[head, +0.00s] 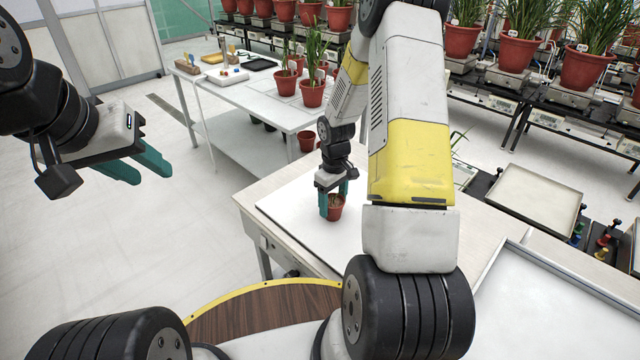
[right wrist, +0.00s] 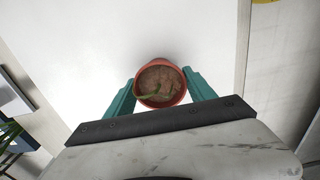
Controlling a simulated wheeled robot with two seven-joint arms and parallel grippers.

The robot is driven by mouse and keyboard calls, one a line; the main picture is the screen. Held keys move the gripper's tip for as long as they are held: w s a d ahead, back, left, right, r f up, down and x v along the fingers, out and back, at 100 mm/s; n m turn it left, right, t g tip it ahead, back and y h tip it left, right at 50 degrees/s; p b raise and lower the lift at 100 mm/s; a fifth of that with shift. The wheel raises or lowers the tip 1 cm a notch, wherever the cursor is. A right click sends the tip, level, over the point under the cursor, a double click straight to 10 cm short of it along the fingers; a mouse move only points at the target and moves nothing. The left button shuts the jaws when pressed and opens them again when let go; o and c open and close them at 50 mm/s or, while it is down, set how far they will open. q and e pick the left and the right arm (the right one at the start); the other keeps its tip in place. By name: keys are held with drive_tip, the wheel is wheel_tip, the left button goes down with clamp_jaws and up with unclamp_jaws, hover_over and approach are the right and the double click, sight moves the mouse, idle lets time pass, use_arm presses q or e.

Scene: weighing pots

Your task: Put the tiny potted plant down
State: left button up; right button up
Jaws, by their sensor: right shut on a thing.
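The tiny potted plant (head: 335,209) is a small terracotta pot with brown soil and a little green shoot. In the right wrist view the pot (right wrist: 160,84) sits upright between the two teal fingers. My right gripper (head: 336,200) is shut on the pot, over the white board (head: 290,212) on the near table. I cannot tell whether the pot's base touches the board. My left gripper (head: 146,166) is open and empty, out over the floor at the left. My right arm hides part of the table.
A far table (head: 240,95) carries larger potted plants (head: 312,93) and small tools. A tray (head: 535,200) stands on the right, with another metal tray (head: 560,310) nearer. Racks of potted plants on scales line the back. The white board around the pot is clear.

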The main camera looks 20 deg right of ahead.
drive_tip(key=o, duration=1.4)
wheel_tip(320, 180, up, 12)
drive_tip(key=shift+r, duration=0.2)
wheel_tip(320, 180, up, 8)
drive_tip(key=f+m+t, duration=0.1)
hover_over(331, 208)
drive_tip(key=s+a+r+m+t, duration=0.1)
drive_tip(key=s+a+r, duration=0.1)
drive_tip(key=s+r, duration=0.3)
drive_tip(key=s+a+r+m+t+y, duration=0.1)
drive_tip(key=s+a+r+m+t, duration=0.1)
drive_tip(key=s+r, duration=0.3)
drive_tip(key=s+a+r+m+t+y, duration=0.1)
drive_tip(key=s+r, duration=0.3)
drive_tip(key=s, duration=0.5)
drive_tip(key=shift+a+r+m+t, duration=0.3)
drive_tip(key=shift+a+r+t, duration=0.1)
drive_tip(key=shift+a+t, duration=0.25)
